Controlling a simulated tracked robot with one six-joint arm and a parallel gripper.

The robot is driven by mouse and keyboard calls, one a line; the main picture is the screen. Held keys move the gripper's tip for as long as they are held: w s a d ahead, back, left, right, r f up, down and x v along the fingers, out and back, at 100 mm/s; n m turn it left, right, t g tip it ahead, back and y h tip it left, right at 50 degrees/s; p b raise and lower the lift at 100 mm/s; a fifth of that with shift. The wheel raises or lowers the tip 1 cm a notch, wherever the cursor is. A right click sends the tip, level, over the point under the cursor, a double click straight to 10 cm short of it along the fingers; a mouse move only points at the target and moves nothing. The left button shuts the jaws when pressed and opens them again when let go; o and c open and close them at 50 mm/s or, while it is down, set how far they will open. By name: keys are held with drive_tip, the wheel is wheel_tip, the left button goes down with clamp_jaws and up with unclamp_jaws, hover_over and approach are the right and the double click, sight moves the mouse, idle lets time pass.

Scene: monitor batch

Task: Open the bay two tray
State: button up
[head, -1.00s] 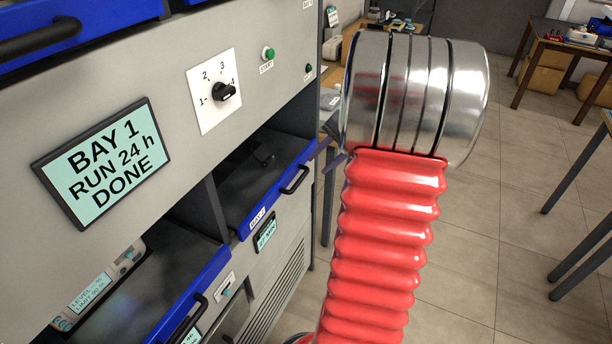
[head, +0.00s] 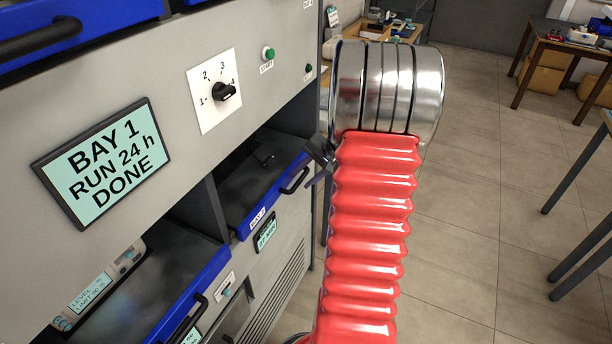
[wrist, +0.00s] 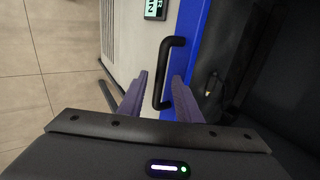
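The bay two tray has a blue front (head: 262,196) and a small label, hard to read, that looks like BAY 2. It sits in the right lower opening of the grey cabinet in the head view. Its black bar handle (head: 295,181) is on the front, and also shows in the wrist view (wrist: 166,62). My gripper (wrist: 158,76) is open there, with one purple finger on each side of the lower part of the handle. I see gaps between fingers and handle. In the head view my gripper (head: 318,163) is just right of the handle, partly hidden by my arm.
A second blue-edged tray (head: 190,298) is at lower left. A knob (head: 223,92), a green start button (head: 268,54) and a "BAY 1 RUN 24 h DONE" screen (head: 103,162) are on the panel above. The floor (head: 475,230) to the right is clear.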

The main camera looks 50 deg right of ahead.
drive_tip(key=shift+c, duration=0.5)
clamp_jaws()
drive_tip(key=shift+d, duration=0.15)
drive_tip(key=shift+s, duration=0.1)
